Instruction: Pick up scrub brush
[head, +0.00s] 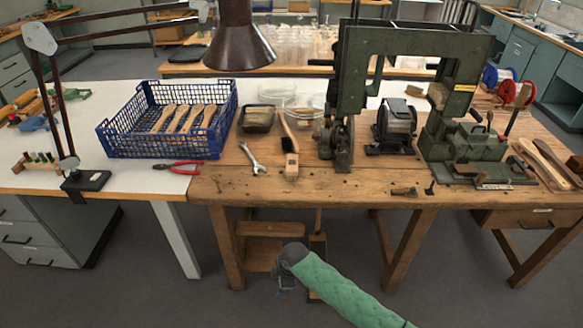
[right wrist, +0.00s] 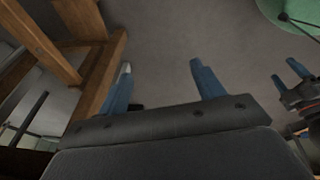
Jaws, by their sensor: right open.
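A wooden-handled tool (head: 290,135) with a dark part and a pale wood block lies on the middle of the wooden bench. A small tan, bristly block (head: 438,95) rests on the green machine. I cannot tell for sure which is the scrub brush. My right gripper (head: 285,284) hangs low in front of the bench, well below its top, and is empty. In the right wrist view its two blue fingers (right wrist: 162,80) stand wide apart with only floor between them. What looks like my left gripper (right wrist: 288,76) shows at the right edge there, fingers apart and empty.
A blue crate (head: 165,150) with wooden brush bodies stands at the left, pliers (head: 178,167) before it. A wrench (head: 252,158) and black tray (head: 257,119) lie near the tool. The green machine (head: 410,60) fills the right. Bench legs (head: 227,245) stand near my right gripper.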

